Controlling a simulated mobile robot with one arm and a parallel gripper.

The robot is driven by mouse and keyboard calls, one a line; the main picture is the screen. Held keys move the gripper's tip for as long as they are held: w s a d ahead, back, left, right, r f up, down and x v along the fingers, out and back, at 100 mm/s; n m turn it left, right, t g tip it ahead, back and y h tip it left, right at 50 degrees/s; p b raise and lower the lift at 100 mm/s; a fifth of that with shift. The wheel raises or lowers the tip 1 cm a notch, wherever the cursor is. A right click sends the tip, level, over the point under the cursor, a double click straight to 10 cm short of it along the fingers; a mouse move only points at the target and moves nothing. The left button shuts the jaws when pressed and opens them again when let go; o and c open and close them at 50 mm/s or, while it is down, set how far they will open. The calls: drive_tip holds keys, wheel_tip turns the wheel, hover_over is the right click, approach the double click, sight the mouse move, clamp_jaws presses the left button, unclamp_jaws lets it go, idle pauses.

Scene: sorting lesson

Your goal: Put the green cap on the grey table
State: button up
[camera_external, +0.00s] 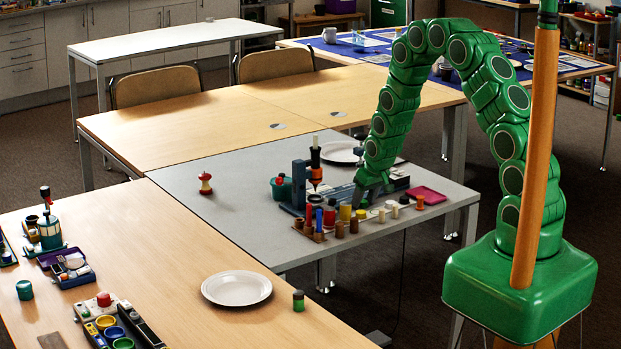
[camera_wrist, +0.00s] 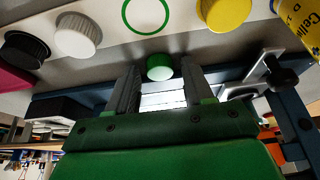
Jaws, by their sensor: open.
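The green cap (camera_wrist: 160,67) is small and round with a paler ribbed side, in the upper middle of the wrist view. My gripper (camera_wrist: 160,72) is open, with one grey finger on each side of the cap. I cannot tell whether the fingers touch it. In the external view my gripper (camera_external: 362,200) reaches down low over the grey table (camera_external: 222,212), among small coloured pieces, and I cannot make out the cap there. A green ring outline (camera_wrist: 147,14) lies on the light surface just beyond the cap in the wrist view.
A white cap (camera_wrist: 76,36), a black cap (camera_wrist: 22,50) and a yellow cylinder (camera_wrist: 224,14) stand close to my fingers. A blue press (camera_external: 298,185) stands left of my gripper, and a magenta tray (camera_external: 428,195) lies right. The grey table's left part is mostly clear.

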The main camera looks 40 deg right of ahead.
drive_tip(key=shift+r, duration=0.15)
drive_tip(key=s+a+r+g, duration=0.2)
drive_tip(key=s+r+g, duration=0.1)
drive_tip(key=s+r, duration=2)
drive_tip(key=s+r+g, duration=0.1)
drive_tip(key=s+r, duration=0.2)
drive_tip(key=s, duration=0.5)
drive_tip(key=s+r+g, duration=0.1)
drive_tip(key=s+r, duration=0.2)
drive_tip(key=s, duration=0.5)
drive_tip(key=s+a+r+g, duration=0.1)
drive_tip(key=s+r, duration=0.3)
drive_tip(key=s, duration=0.4)
